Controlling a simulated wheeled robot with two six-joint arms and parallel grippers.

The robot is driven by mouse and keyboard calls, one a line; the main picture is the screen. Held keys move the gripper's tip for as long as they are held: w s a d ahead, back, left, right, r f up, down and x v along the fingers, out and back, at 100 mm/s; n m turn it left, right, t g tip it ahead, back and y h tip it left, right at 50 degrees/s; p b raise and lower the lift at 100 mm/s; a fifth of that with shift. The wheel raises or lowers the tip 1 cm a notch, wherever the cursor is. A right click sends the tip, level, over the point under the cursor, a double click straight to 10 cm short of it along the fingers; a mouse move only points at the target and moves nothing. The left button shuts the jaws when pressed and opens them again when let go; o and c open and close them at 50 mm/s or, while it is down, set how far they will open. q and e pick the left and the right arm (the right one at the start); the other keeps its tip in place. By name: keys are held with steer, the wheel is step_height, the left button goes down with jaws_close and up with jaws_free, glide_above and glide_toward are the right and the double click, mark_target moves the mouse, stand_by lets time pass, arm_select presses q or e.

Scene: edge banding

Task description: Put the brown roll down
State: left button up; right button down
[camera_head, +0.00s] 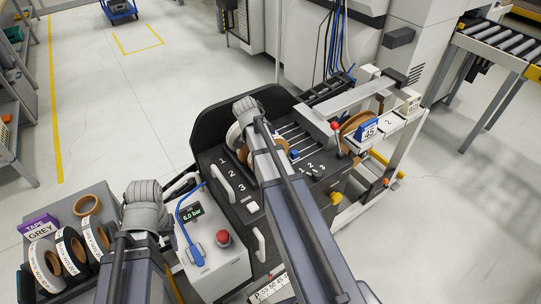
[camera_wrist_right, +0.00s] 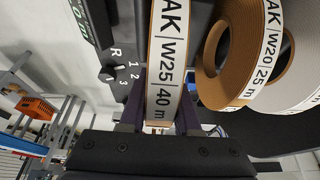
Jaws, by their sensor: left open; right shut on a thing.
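In the right wrist view my right gripper (camera_wrist_right: 158,118) is shut on a roll with a white label reading "AK W25 40 m" (camera_wrist_right: 165,60). The roll shows edge-on between the two fingers, with thin brown edges. In the head view this arm reaches over the dark machine, and its wrist and forearm hide most of the roll. Whether the roll touches anything below is hard to tell. My left gripper (camera_head: 146,197) is open above the grey cart at the lower left, its fingers mostly hidden by its own wrist.
A brown "W20 25 m" roll (camera_wrist_right: 209,75) and a pale roll (camera_wrist_right: 300,92) stand right beside the held roll. The machine's black panel (camera_head: 222,165) carries numbers and handles. Several rolls (camera_head: 45,262) stand on the left cart. A red button (camera_head: 223,238) sits on the control box.

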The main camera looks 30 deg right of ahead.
arm_select(q)
steer(key=shift+f+b, duration=0.45)
steer(key=shift+f, duration=0.5)
arm_select(e)
steer(key=shift+f, duration=0.95)
steer(key=shift+f+b, duration=0.35)
steer(key=shift+b, duration=0.05)
steer(key=c, duration=0.6)
jaws_free()
arm_select(q)
steer(key=shift+f, duration=0.3)
steer(key=shift+r, duration=0.15)
arm_select(e)
steer(key=shift+r, duration=0.25)
